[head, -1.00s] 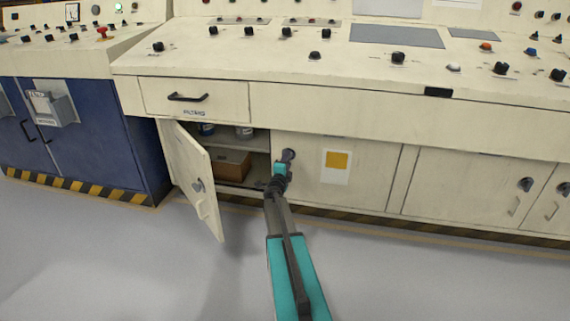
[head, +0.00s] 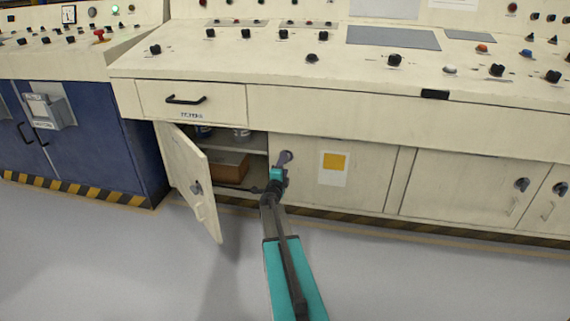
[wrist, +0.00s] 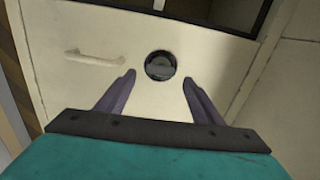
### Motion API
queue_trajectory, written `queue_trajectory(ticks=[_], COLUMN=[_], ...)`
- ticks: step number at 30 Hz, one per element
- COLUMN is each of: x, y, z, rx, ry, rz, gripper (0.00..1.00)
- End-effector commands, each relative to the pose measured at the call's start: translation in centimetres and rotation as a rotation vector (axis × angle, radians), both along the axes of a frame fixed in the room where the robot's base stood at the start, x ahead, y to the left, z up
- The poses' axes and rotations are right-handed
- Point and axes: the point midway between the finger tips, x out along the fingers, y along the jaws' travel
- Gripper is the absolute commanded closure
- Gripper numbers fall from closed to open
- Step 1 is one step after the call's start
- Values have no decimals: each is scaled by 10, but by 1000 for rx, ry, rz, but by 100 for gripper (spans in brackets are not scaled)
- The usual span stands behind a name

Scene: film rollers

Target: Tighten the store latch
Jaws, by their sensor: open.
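A round dark latch (wrist: 160,66) sits on a closed cream cabinet door (wrist: 120,25), with a pale bar across its face. In the wrist view it lies between and just beyond the tips of my gripper (wrist: 159,77), with clear gaps on both sides. My gripper is open and empty. In the head view my gripper (head: 279,170) is at the upper left corner of the closed door, and covers part of the latch area. How the latch is turned is hard to tell.
Left of the closed door, a cabinet door (head: 190,180) stands open into the room, with a brown box (head: 230,167) inside. The door's pale handle (wrist: 95,58) is beside the latch in the wrist view. The console top (head: 270,85) overhangs the doors. Grey floor in front is clear.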

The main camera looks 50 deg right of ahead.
Motion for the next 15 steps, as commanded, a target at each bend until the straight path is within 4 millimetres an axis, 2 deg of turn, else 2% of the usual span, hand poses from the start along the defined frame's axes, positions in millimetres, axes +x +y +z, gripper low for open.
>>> queue_trajectory(ticks=[15], x=[-35], y=[53], z=[2], rx=[1], ry=[1], rz=[-1], gripper=[39])
